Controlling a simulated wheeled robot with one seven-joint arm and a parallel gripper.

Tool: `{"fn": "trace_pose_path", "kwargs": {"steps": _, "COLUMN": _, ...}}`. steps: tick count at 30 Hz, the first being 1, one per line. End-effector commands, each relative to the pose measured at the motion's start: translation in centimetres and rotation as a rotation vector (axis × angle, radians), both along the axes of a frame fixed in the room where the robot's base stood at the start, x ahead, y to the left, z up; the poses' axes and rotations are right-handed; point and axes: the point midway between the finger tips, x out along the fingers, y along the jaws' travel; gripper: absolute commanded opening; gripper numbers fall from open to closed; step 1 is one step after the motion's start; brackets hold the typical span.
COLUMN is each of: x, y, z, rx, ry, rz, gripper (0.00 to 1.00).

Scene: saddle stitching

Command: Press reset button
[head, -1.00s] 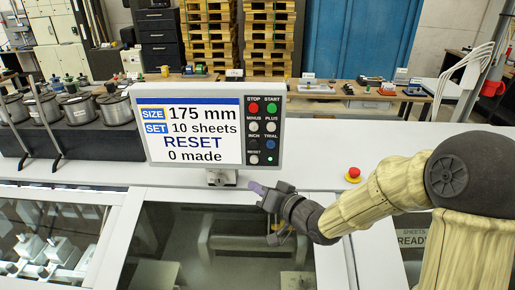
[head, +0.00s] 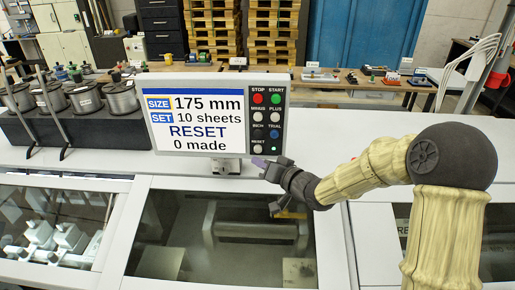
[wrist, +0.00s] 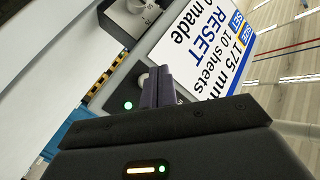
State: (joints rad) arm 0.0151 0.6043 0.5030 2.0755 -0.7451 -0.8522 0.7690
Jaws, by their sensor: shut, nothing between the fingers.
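The control panel (head: 218,76) stands upright, with a screen reading 175 mm, 10 sheets, RESET, 0 made. Its button strip is at the right side. The pale reset button (head: 257,149) is at the lower left of the strip, beside a lit green lamp (head: 273,148). My gripper (head: 261,163) is shut and empty, just below the reset button in the head view. In the wrist view, the fingertips (wrist: 158,88) partly cover a pale round button (wrist: 142,79) near the green lamp (wrist: 128,105). I cannot tell whether they touch it.
Other buttons sit above, including red stop (head: 257,98) and green start (head: 276,98). The white machine top (head: 330,135) is clear right of the panel. Metal spools (head: 120,97) stand at left. A bench (head: 340,84) with small items is behind.

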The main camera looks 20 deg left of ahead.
Motion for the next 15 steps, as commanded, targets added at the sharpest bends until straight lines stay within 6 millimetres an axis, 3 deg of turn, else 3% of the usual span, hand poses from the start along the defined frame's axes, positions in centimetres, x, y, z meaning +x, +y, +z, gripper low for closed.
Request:
{"fn": "trace_pose_path", "kwargs": {"steps": 6, "x": 1.9, "y": 0.4, "z": 0.1, "rx": 0.001, "ry": 0.0, "rz": -0.001, "gripper": 0.0}}
{"fn": "trace_pose_path", "kwargs": {"steps": 15, "x": 2.1, "y": 0.5, "z": 0.0, "rx": 0.0, "ry": 0.0, "rz": 0.0, "gripper": 0.0}}
